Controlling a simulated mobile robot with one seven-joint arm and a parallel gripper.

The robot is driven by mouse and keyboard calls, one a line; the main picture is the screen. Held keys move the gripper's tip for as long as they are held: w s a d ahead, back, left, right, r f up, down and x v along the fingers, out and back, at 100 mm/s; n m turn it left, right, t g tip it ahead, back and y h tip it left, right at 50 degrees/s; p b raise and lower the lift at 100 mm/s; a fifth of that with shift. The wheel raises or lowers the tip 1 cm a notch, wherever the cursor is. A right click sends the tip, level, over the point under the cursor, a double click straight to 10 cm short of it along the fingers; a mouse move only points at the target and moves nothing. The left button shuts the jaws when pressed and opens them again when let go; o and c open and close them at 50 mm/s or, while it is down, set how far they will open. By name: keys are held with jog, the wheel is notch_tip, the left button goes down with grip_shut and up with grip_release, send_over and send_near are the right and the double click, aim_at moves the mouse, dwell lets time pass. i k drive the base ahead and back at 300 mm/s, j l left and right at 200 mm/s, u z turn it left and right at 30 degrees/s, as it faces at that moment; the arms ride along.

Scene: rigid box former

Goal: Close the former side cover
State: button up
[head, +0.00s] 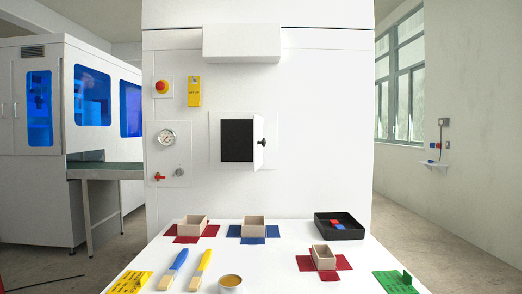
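The former is the tall white machine (300,90) in the middle of the head view. Its front has a square dark opening (237,141) inside a pale frame. The side cover (258,156) is a small white door at the right edge of that opening. It stands open, swung out toward me and seen nearly edge-on. A black knob (262,142) sticks out from its right side. My gripper is not in view.
A white table (215,258) stands before the machine, holding small boxes on red and blue blanks, a black tray (340,232), brushes (173,270), a glue pot (231,283) and yellow and green cards. A gauge (167,137) and red emergency button (161,86) sit left of the opening.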

aim_at(259, 142)
jog(key=i+l, duration=0.1)
jog(key=l, duration=0.85)
jog(key=i+l, duration=0.15)
jog(key=l, duration=0.3)
jog(key=i+l+z, duration=0.1)
jog(key=l, duration=0.35)
jog(key=i+l, duration=0.3)
jog(key=l, duration=0.15)
jog(key=i+l, duration=0.3)
jog(key=l, duration=0.2)
jog(key=z, duration=0.05)
